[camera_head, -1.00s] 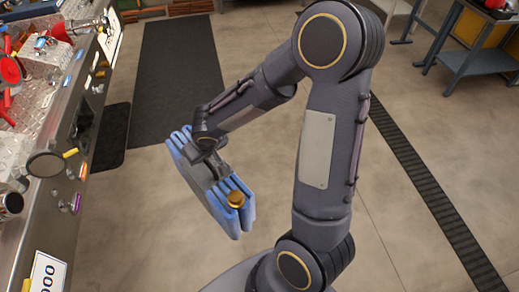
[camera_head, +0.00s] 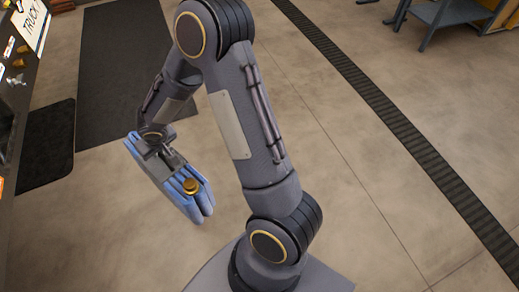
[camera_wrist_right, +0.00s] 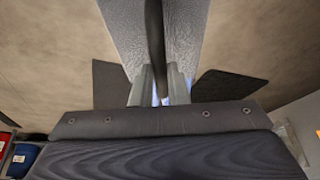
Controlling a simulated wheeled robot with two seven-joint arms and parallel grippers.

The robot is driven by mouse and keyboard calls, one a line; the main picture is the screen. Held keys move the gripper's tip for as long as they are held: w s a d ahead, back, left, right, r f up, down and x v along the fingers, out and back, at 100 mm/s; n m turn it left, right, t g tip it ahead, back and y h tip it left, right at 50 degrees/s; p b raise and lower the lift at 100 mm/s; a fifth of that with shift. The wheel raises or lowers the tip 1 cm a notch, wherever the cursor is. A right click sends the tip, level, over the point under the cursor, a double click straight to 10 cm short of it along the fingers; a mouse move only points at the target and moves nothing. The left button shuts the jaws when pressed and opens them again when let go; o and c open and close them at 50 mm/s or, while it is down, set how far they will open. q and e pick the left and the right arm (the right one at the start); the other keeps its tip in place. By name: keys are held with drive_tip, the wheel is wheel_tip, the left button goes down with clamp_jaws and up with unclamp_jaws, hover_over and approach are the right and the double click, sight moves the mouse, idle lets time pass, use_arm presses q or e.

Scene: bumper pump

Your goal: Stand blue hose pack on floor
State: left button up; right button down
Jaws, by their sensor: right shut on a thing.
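The blue hose pack (camera_head: 195,205) is a folded blue bundle with a round brass fitting (camera_head: 190,187) at its near end. My right gripper (camera_head: 165,158) is shut on the middle of the pack and covers part of it. The pack is held in the air over the bare floor, its long side slanting from upper left to lower right. In the right wrist view the fingers (camera_wrist_right: 160,88) are close together, with a bit of blue between them; the rest of the pack is mostly hidden. My left gripper is not in view.
A truck side with a "TRUCK" sign (camera_head: 33,22) stands along the left edge. Dark mats (camera_head: 120,70) lie on the floor behind the pack. A long drain grate (camera_head: 400,130) runs down the right. A blue-grey bench (camera_head: 450,14) stands at the top right. The concrete floor between is clear.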

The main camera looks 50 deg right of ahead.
drive_tip(key=shift+m+h, duration=0.3)
drive_tip(key=s+b+x, duration=0.1)
drive_tip(key=b+x, duration=0.3)
drive_tip(key=x, duration=0.3)
drive_tip(key=s+f+b+x, duration=0.1)
drive_tip(key=b+x, duration=0.4)
drive_tip(key=x, duration=0.2)
drive_tip(key=s+b+x, duration=0.1)
drive_tip(key=b+x, duration=0.4)
drive_tip(key=x, duration=0.2)
drive_tip(key=shift+s+d+f, duration=0.25)
drive_tip(key=shift+d+f, duration=0.15)
drive_tip(key=shift+d, duration=0.05)
drive_tip(key=w+d+f+b, duration=0.4)
drive_tip(key=d+f, duration=0.9)
drive_tip(key=shift+w+d, duration=0.15)
drive_tip(key=shift+d, duration=0.05)
drive_tip(key=c, duration=1.9)
unclamp_jaws()
drive_tip(key=shift+f, duration=0.3)
drive_tip(key=o, duration=0.5)
drive_tip(key=shift+r, duration=0.1)
